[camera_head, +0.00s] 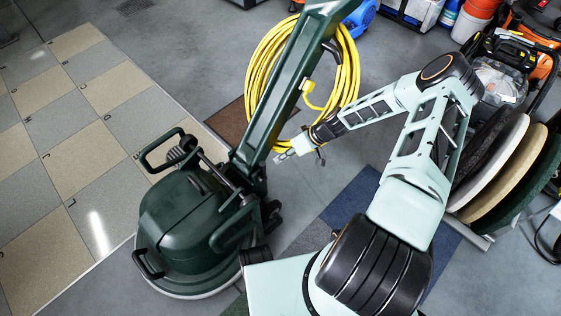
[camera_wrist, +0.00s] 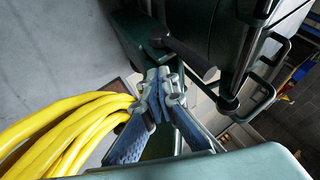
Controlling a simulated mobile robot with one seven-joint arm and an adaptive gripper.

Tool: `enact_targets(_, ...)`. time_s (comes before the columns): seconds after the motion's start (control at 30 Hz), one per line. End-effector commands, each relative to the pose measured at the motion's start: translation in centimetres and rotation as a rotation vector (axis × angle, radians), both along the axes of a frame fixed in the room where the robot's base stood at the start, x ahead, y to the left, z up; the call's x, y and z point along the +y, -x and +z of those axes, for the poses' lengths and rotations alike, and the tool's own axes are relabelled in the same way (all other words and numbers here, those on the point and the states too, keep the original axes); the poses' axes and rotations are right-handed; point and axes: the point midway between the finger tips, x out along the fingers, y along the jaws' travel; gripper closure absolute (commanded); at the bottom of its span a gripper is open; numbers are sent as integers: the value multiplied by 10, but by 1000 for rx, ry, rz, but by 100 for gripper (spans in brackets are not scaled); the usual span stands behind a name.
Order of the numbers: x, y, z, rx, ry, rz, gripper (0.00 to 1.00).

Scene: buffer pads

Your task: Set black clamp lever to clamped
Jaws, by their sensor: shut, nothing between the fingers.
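A black clamp lever (camera_wrist: 184,54) shows in the wrist view. It has a round pivot at its left end and a thicker grip at its right end, and lies slanted beside the green machine. I cannot make it out in the head view. The dark green floor machine (camera_head: 188,218) has a long green handle column (camera_head: 290,95) rising to the upper right. My gripper (camera_head: 282,157) is at the right side of the column's lower part. In the wrist view my gripper (camera_wrist: 160,77) has its fingertips together, empty, just below the lever in the picture. Contact cannot be told.
A yellow cable coil (camera_head: 262,65) hangs on the column close to my gripper and fills the lower left of the wrist view. Large round pads (camera_head: 512,170) stand in a rack on the right. Checkered tiles (camera_head: 75,110) cover the left floor.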

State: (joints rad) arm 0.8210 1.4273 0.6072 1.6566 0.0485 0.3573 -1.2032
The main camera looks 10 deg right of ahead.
Motion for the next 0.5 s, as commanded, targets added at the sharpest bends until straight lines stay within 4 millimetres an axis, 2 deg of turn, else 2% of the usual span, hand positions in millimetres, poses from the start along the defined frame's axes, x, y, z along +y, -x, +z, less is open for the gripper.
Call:
enact_targets(0.07, 0, -3, -2, -2, 1, 1, 100)
enact_targets(0.2, -21, 4, 34, -2, 2, -2, 100)
enact_targets(0.4, -42, 13, 65, -1, 2, -3, 100)
enact_targets(0.5, -49, 15, 75, -1, 2, -1, 100)
